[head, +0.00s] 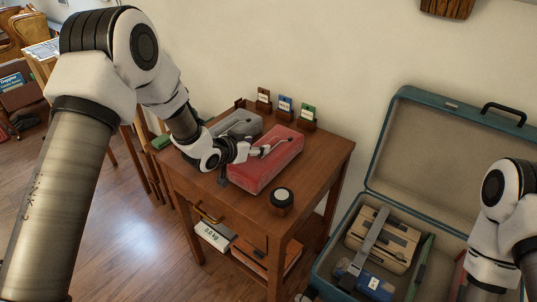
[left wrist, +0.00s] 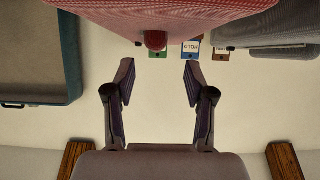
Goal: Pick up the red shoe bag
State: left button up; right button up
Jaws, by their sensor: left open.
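The red shoe bag (head: 272,166) lies on the wooden side table, with a drawstring on its top. It fills the top of the left wrist view (left wrist: 190,14), with a dark red knob-like end at its lower edge. Whether a finger touches the bag cannot be told. My right arm enters at the right edge of the head view; its gripper does not show clearly.
A grey bag (head: 238,123) lies beside the red one. Several small card holders (head: 285,108) stand at the table's (head: 318,152) back. A round dark pot with a white top (head: 282,198) stands at the front. An open teal suitcase (head: 377,140) with packed things is at right.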

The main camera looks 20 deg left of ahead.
aim_at(268, 155)
pick_arm(q)
jog(key=x, duration=0.5)
jog(key=shift+s+d, duration=0.15)
jog(key=shift+d, duration=0.1)
jog(key=shift+s+a+r, duration=0.1)
jog(key=shift+s+a, duration=0.05)
jog(key=shift+s, duration=0.05)
jog(key=shift+w, duration=0.1)
grip_shut()
